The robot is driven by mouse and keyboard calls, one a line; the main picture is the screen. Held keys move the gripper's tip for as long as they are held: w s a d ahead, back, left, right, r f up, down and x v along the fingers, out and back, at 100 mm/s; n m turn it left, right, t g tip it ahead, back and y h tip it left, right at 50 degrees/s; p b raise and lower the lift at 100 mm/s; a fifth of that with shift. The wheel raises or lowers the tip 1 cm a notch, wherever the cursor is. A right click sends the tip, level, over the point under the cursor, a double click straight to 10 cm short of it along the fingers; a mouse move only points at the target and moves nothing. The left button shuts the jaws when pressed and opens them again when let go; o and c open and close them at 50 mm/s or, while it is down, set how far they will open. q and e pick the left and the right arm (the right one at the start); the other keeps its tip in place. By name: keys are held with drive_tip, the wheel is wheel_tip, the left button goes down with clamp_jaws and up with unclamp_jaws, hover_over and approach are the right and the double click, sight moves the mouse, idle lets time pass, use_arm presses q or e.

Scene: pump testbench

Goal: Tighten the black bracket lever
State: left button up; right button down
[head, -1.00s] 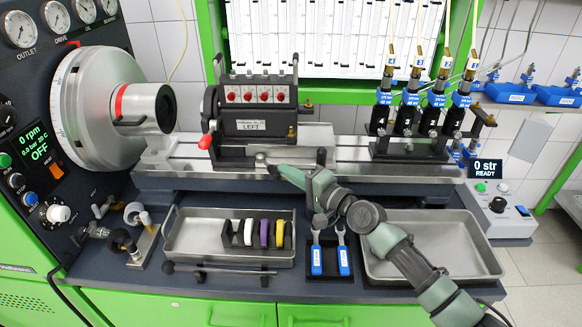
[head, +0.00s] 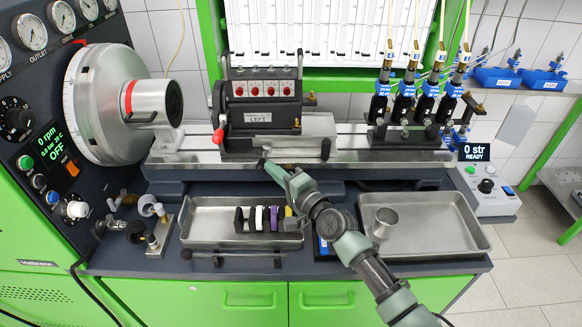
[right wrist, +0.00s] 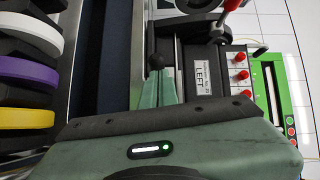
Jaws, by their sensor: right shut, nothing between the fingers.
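The black pump bracket (head: 262,108), labelled LEFT, stands on the metal rail of the bench. A black lever (head: 325,150) stands upright at its front right, by the rail's front edge. Another lever with a red knob (head: 218,136) is at its left. My right gripper (head: 263,164) is shut and empty, in front of the bracket, left of the black lever and apart from it. In the right wrist view the closed fingers (right wrist: 158,82) point toward the rail beside the bracket (right wrist: 205,75). My left gripper is not in view.
A tray with coloured rings (head: 262,219) lies front left of my arm. A right tray (head: 440,225) holds a metal cup (head: 384,222). Injectors (head: 405,100) stand at the rail's right end. The large drum (head: 105,105) is at left.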

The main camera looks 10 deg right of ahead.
drive_tip(key=shift+a, duration=1.15)
drive_tip(key=a, duration=0.3)
drive_tip(key=shift+w+r, duration=0.15)
drive_tip(key=shift+w, duration=0.15)
drive_tip(key=shift+a, duration=0.1)
